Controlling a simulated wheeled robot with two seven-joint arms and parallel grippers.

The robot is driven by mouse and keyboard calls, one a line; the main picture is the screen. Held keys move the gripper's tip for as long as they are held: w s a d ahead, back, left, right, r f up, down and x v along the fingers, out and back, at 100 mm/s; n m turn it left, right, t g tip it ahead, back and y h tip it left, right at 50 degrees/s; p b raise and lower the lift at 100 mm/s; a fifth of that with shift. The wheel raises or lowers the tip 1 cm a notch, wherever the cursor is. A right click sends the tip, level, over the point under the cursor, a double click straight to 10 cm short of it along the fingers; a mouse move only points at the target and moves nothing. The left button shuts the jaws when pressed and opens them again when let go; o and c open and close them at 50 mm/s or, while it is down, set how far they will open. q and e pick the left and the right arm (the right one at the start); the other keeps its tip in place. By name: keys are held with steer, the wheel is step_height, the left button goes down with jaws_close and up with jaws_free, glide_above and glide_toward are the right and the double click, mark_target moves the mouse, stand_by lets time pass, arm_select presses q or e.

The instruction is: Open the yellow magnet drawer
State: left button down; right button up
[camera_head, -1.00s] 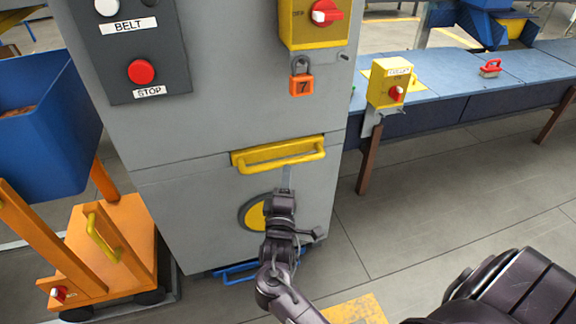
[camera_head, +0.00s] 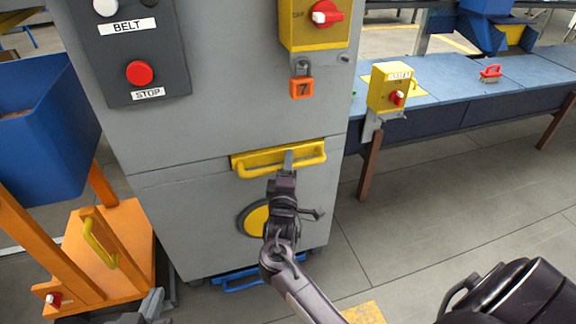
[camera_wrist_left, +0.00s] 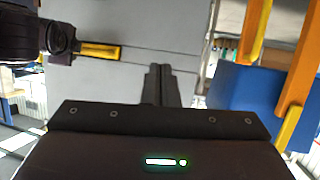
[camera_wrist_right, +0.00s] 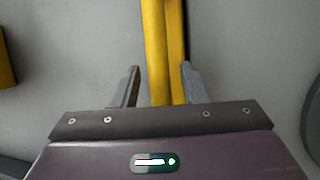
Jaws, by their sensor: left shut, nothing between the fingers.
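The yellow drawer handle (camera_head: 252,171) is a bar with a yellow plate behind it, on the grey cabinet (camera_head: 200,205). The drawer front looks flush with the cabinet. My right gripper (camera_head: 288,158) is at the middle of the handle. In the right wrist view the yellow bar (camera_wrist_right: 155,50) runs between its two open fingers (camera_wrist_right: 160,85), with gaps beside it. My left gripper (camera_head: 153,303) is low at the bottom edge. In the left wrist view its fingers (camera_wrist_left: 159,70) are together and empty, facing the cabinet, and the handle (camera_wrist_left: 100,50) shows beside my right arm.
Below the handle are a yellow disc (camera_head: 256,218) and a blue handle (camera_head: 240,284). An orange padlock (camera_head: 301,87) hangs above. An orange trolley (camera_head: 110,275) with a blue bin (camera_head: 45,130) stands left. A blue bench (camera_head: 450,100) stands right. Floor right of the cabinet is clear.

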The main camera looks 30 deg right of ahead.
jaws_close()
arm_select(q)
steer(key=shift+f, duration=0.1)
